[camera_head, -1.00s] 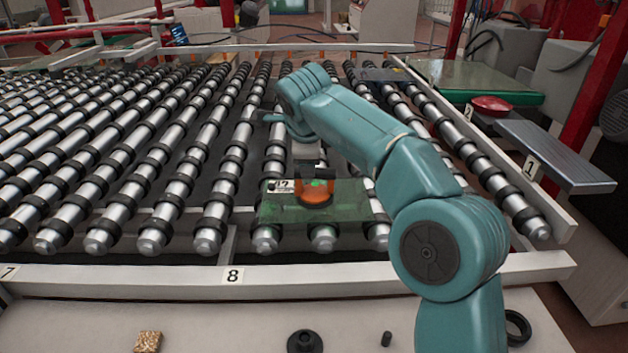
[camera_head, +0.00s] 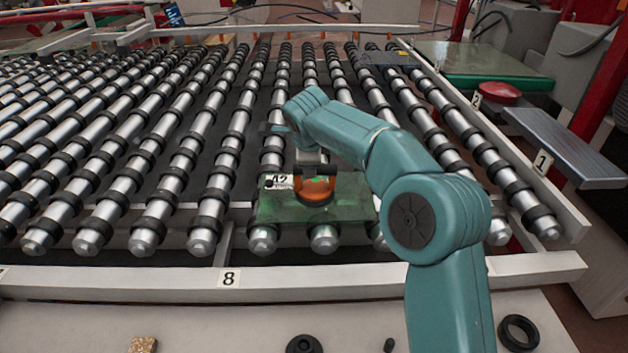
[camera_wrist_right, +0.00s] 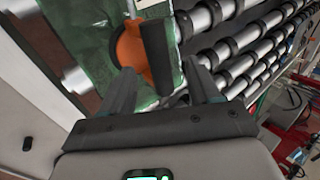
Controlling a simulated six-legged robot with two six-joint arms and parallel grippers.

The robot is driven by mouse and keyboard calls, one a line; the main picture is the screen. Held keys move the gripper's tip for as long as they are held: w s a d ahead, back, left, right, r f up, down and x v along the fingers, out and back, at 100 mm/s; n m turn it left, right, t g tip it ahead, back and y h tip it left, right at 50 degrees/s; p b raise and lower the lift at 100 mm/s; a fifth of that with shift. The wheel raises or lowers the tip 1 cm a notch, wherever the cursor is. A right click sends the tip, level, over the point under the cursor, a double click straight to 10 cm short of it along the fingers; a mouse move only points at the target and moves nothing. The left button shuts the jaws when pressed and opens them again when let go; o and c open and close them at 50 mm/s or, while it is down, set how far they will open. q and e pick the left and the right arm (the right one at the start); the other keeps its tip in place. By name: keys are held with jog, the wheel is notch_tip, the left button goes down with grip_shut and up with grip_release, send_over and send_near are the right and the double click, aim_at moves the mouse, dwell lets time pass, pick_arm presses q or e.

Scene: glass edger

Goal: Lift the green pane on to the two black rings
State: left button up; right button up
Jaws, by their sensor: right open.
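The green pane (camera_head: 348,207) lies on the near ends of the rollers, with a white "42" label at its left corner. An orange cup-like holder (camera_head: 318,195) stands on it. My right gripper (camera_head: 314,170) is at this holder. In the right wrist view my gripper (camera_wrist_right: 160,76) is open, its fingers either side of the near end of the holder's black bar (camera_wrist_right: 155,50); contact cannot be told. The pane (camera_wrist_right: 65,38) lies beneath. A black ring (camera_head: 518,333) and a black flanged piece (camera_head: 304,345) lie on the front ledge. My left gripper is out of view.
Rollers (camera_head: 185,150) with many black rings fill the middle. A pale rail (camera_head: 150,283) marked 8 crosses in front. A red button (camera_head: 500,92), a grey metal shelf (camera_head: 570,150) and a green slab (camera_head: 470,62) stand at right. A small speckled block (camera_head: 143,345) lies on the ledge.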

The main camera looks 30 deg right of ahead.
jog(key=p, duration=0.2)
send_near(315, 180)
jog(key=x, duration=0.3)
jog(key=shift+w+r, duration=0.2)
jog(key=shift+w, duration=0.05)
jog(key=shift+d+f, duration=0.25)
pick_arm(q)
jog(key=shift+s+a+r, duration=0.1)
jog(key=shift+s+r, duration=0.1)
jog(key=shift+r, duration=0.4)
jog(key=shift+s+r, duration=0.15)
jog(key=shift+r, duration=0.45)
pick_arm(e)
jog(key=shift+w, duration=0.1)
jog(key=shift+a+f, duration=0.1)
jog(key=shift+c, duration=0.6)
grip_shut()
jog(key=shift+w+r, duration=0.1)
jog(key=shift+r, duration=0.1)
